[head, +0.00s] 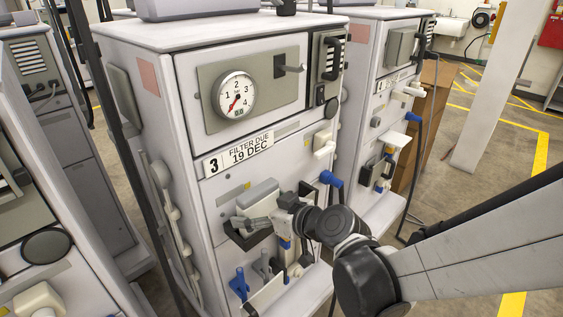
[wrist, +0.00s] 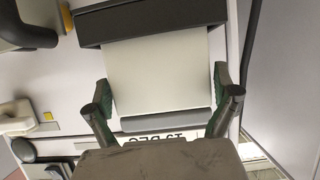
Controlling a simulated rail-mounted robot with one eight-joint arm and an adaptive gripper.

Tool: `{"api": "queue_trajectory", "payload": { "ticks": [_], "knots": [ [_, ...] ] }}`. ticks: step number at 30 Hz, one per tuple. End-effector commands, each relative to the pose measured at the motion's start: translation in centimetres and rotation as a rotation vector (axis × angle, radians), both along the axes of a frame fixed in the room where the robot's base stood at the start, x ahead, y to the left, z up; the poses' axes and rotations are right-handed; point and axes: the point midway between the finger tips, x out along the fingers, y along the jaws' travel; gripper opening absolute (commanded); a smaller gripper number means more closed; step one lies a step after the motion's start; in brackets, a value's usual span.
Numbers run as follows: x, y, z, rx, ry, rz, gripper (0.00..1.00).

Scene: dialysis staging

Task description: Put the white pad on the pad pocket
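A pale white pad (wrist: 158,72) shows nearly face-on in the wrist view, with a grey strip along its lower edge. A dark pocket (wrist: 150,20) crosses its far end and covers that end. My gripper (wrist: 162,85) has its two green-lined fingers spread to either side of the pad, close to its edges; I cannot tell whether they press on it. In the head view my gripper (head: 258,220) is in front of the machine's lower panel. The pad (head: 258,193) stands upright there, slightly tilted, just above and behind the dark pocket (head: 246,237).
The machine front carries a gauge (head: 235,96) and a label (head: 240,155) reading 3, FILTER DUE 19 DEC. A blue clamp (head: 240,284) and a blue-ended connector (head: 331,179) are near my gripper. Another machine (head: 385,90) stands at right, with open floor beyond.

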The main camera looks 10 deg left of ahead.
Motion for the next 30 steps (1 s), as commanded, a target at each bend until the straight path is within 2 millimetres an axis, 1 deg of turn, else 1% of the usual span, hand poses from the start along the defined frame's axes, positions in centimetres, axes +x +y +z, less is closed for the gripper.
{"api": "queue_trajectory", "payload": {
  "ticks": [8, 12, 17, 24, 30],
  "knots": [
    [0.0, 0.0, 0.1, 0.000, 0.000, 0.000, 1.00],
    [-0.1, -0.3, 0.5, 0.000, 0.000, -0.001, 1.00],
    [-1.6, -2.2, 1.6, 0.000, 0.000, -0.003, 1.00],
    [-4.3, -5.8, 3.5, 0.001, 0.001, -0.005, 1.00],
    [-6.0, -7.8, 4.5, 0.001, 0.001, -0.003, 1.00]
  ]
}}
